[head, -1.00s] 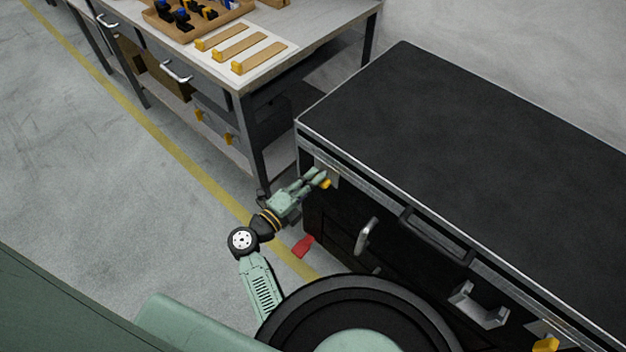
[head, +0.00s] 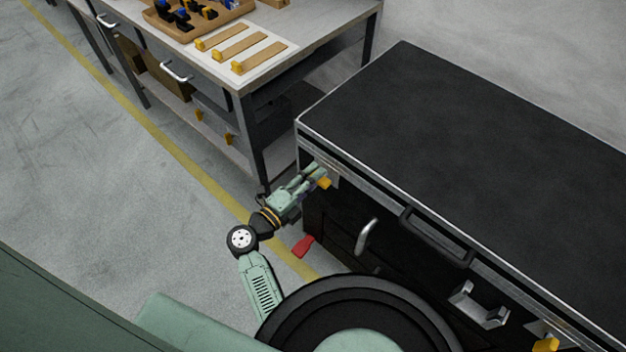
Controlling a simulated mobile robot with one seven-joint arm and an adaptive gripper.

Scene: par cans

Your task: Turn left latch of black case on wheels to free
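The black case (head: 455,135) with metal edges stands at the right in the head view. Its left latch (head: 325,183), with a yellow-orange tab, is on the front face near the left corner. The right latch (head: 545,345), also with a yellow tab, is at the lower right. My gripper (head: 318,175) is at the left latch, its fingers pointing at the case front. The fingers partly cover the latch. I cannot tell whether they touch it or how far they are closed.
A black handle (head: 437,236) and silver brackets (head: 480,305) are on the case front. A red pedal-like piece (head: 302,246) is low beside the case. A workbench (head: 310,40) with trays and wooden pieces stands behind at left. The floor at left is clear.

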